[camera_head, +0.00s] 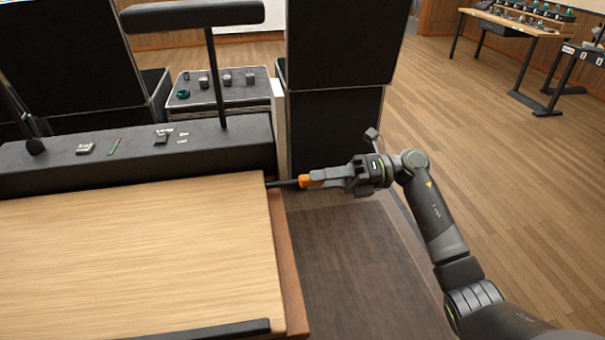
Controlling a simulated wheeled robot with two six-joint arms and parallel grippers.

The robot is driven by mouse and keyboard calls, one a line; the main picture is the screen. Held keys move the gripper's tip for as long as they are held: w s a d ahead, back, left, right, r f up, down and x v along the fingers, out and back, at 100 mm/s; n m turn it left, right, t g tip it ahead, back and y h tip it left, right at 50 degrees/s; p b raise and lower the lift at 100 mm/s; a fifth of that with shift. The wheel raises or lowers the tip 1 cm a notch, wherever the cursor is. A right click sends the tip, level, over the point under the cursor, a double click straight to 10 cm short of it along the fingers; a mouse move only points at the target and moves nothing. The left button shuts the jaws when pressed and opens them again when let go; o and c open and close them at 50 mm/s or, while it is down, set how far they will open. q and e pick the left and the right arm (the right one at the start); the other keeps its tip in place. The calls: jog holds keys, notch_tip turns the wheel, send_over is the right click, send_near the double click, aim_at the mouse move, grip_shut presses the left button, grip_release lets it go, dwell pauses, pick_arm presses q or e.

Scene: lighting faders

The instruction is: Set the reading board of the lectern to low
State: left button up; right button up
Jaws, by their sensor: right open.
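The lectern's wooden reading board (140,255) fills the lower left, with a dark ledge along its near edge. A short dark rod with an orange end (305,181) sticks out from the board's right side, near its far corner. My right gripper (322,178) comes in from the right and points left at this orange end. Its jaws are open, with the fingertips at the orange end; I cannot tell whether they touch it. The gripper hides part of the end. My left gripper is not in view.
A dark panel (120,160) with small switches and a lamp post (215,75) stands behind the board. Black cabinets (335,130) and a case with knobs (220,98) are beyond. The wooden floor at right is clear up to a far table (515,25).

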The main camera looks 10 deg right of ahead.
aim_at(299, 183)
jog(key=shift+a+p, duration=0.4)
jog(key=shift+a, duration=1.55)
jog(key=shift+c, duration=0.4)
grip_shut()
